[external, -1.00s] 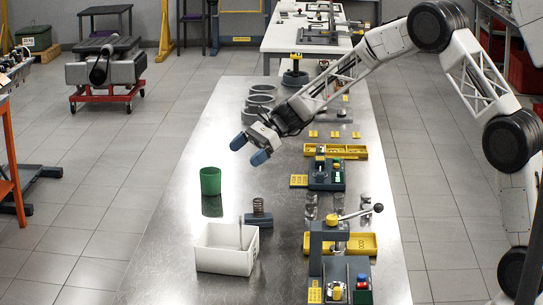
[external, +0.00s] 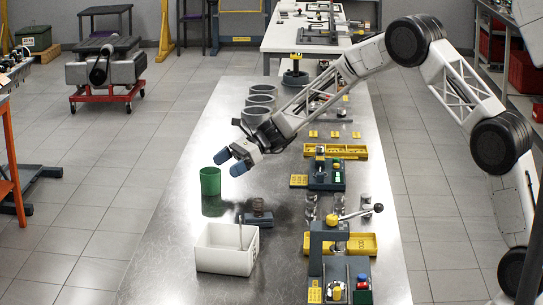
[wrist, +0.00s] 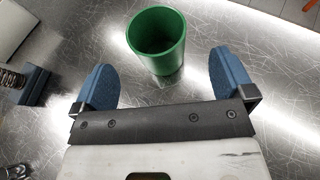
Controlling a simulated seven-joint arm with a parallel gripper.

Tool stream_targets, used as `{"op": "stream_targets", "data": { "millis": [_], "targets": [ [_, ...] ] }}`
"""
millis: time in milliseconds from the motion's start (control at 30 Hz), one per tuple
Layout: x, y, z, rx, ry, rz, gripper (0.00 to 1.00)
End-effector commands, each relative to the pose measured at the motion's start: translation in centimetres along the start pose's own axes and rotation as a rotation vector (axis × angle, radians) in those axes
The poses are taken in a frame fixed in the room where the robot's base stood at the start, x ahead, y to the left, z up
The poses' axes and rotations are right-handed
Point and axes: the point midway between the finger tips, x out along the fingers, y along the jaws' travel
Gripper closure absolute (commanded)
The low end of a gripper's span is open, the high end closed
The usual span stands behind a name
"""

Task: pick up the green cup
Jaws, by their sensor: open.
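The green cup (external: 210,182) stands upright on the steel table near its left edge, and its open top faces up. My gripper (external: 230,162) is just right of the cup and slightly above it in the external view, with blue fingertips pointing toward it. In the wrist view the cup (wrist: 157,42) lies ahead of my gripper (wrist: 166,82), roughly midway between the two blue fingers. The jaws are open and empty. I see no contact with the cup.
A white bin (external: 226,250) and a spring on a dark base (external: 257,213) are in front of the cup. Grey rings (external: 260,100) stand behind it. Fixtures and yellow trays (external: 345,245) line the right side. The table around the cup is bare.

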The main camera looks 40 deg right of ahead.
Motion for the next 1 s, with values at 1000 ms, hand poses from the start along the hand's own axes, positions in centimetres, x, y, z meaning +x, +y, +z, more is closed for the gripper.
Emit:
{"op": "stream_targets", "data": {
  "millis": [1000],
  "targets": [
    [5.7, 0.2, 0.1, -0.001, 0.0, 0.001, 0.0]
  ]
}}
